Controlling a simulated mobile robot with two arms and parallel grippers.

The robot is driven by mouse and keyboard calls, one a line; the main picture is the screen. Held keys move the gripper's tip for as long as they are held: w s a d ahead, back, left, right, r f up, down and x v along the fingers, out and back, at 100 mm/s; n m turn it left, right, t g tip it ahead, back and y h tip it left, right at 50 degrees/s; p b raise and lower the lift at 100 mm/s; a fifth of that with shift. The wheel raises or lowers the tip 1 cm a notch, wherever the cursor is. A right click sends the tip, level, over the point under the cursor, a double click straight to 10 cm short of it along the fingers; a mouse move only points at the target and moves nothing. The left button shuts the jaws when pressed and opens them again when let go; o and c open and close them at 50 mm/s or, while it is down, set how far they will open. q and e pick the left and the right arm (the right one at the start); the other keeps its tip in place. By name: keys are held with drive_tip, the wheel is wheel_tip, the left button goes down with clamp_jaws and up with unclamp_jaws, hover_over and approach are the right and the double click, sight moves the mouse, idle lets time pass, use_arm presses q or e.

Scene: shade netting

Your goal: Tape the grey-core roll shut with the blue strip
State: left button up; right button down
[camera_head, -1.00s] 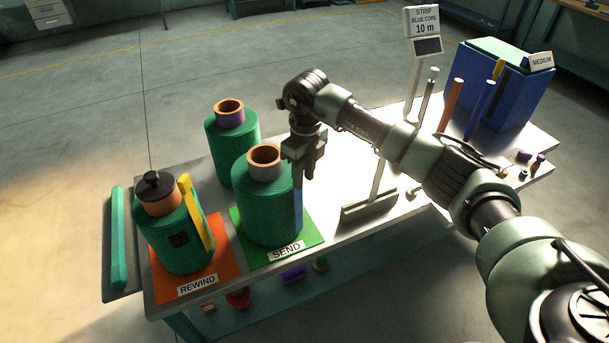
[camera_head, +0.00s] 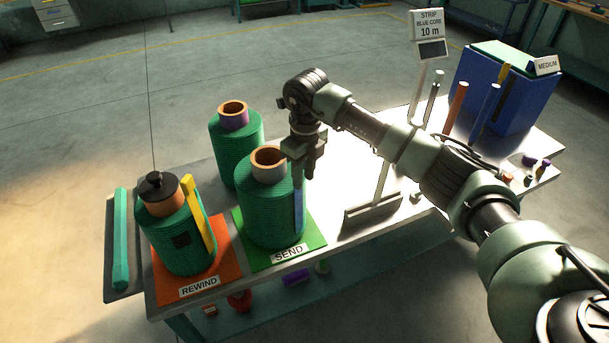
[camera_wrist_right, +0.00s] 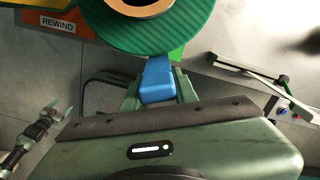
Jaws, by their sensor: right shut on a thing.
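The grey-core roll (camera_head: 262,212) is a green netting roll standing upright on the green SEND mat (camera_head: 318,240) in the head view. My right gripper (camera_head: 303,177) is at its right side, pointing down, shut on the blue strip (camera_head: 298,208). The strip stands upright along the roll's side and looks to be against it; firm contact is hard to tell. In the right wrist view the blue strip (camera_wrist_right: 157,80) sits between the fingers, beside the green roll (camera_wrist_right: 165,45). My left gripper (camera_wrist_right: 57,112) shows small at the left of the wrist view, its fingers apart and empty.
A purple-core roll (camera_head: 236,155) stands behind. A black-capped roll with a yellow strip (camera_head: 198,216) stands on the orange REWIND mat (camera_head: 224,280). A sign stand (camera_head: 372,210), upright rods and a blue bin (camera_head: 520,105) are to the right.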

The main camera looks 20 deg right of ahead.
drive_tip(key=shift+w+a, duration=0.2)
drive_tip(key=shift+w, duration=0.05)
idle(0.6)
drive_tip(key=c, duration=1)
unclamp_jaws()
